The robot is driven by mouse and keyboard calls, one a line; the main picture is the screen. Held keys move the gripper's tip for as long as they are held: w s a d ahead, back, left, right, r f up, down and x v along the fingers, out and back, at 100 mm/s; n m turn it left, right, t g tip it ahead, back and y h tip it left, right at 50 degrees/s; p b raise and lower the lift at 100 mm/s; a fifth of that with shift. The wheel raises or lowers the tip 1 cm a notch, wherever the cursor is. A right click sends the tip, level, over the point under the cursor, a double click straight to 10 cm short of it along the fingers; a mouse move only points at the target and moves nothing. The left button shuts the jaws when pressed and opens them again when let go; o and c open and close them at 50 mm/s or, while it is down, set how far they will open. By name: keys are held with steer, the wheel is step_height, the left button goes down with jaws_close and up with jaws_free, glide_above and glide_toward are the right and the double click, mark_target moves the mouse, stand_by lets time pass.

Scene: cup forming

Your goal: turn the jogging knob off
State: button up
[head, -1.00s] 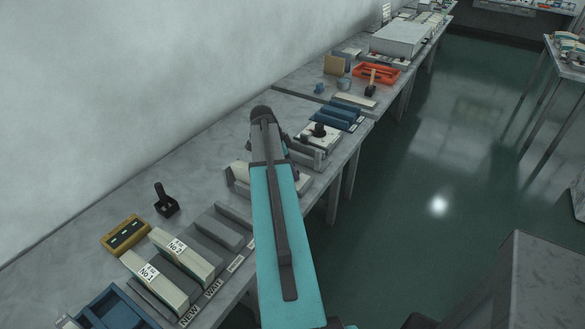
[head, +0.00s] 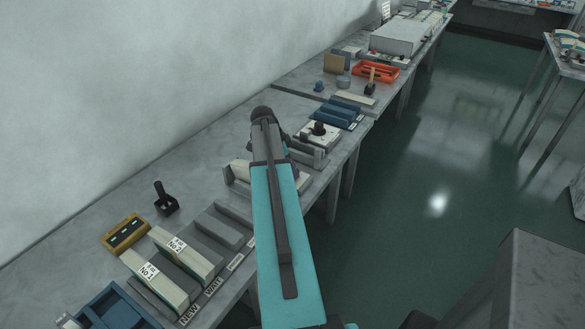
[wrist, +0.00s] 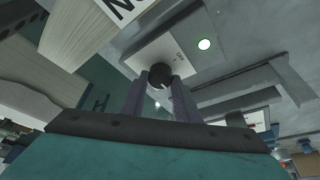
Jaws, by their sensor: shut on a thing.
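The jogging knob (wrist: 160,74) is a small round black knob with a pale mark, on a white panel (wrist: 165,50) in the wrist view. My gripper (wrist: 158,84) has its two grey fingers on either side of the knob, shut on it. In the head view my teal and grey arm reaches over the bench and hides the gripper and knob.
The long grey bench (head: 80,210) runs along the wall. On it are a yellow box (head: 125,233), a black upright handle (head: 165,199), labelled blocks (head: 187,252), a blue tray (head: 113,308) and, farther off, an orange tray (head: 376,72).

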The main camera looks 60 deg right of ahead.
steer(key=n+b, duration=0.1)
steer(key=n+t+b, duration=0.1)
steer(key=n, duration=0.1)
steer(key=shift+s+a+f+n+h, duration=0.1)
steer(key=shift+s+n+h, duration=0.05)
steer(key=shift+n+h, duration=0.2)
steer(key=n+t, duration=0.1)
steer(key=n, duration=0.1)
steer(key=n+t+b, duration=0.1)
steer(key=n, duration=0.1)
steer(key=shift+s+n+h, duration=0.15)
steer(key=shift+n+h, duration=0.1)
steer(key=n+t, duration=0.1)
steer(key=n, duration=0.4)
steer(key=shift+s+t, duration=0.15)
steer(key=shift+t, duration=0.25)
steer(key=shift+s+n+t+y+b, duration=0.1)
steer(key=shift+n+t+y+b, duration=0.4)
steer(key=shift+n, duration=1.7)
steer(key=shift+t+y, duration=0.3)
steer(key=o, duration=1)
